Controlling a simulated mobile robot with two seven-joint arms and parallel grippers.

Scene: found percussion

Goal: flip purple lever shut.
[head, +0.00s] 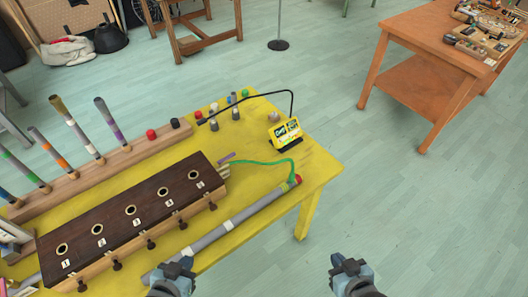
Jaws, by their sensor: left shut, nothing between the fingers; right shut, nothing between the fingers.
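A small purple lever (227,158) sticks out at the far right end of the long dark-topped wooden box (135,215) on the yellow table. It slants up to the right, beside where a green hose (262,163) meets the box. It is small in view, and its hinge cannot be made out. My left gripper (180,267) is shut and empty near the table's front edge, over the near end of a grey tube and well short of the lever. My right gripper (347,264) is shut and empty, right of the table and over the floor.
A grey tube (230,225) lies along the box's front on the yellow table (318,168). A rack of upright tubes (80,180) stands behind the box. A yellow device (285,133) and a thin black arm (258,94) are beyond the lever. Open floor lies right.

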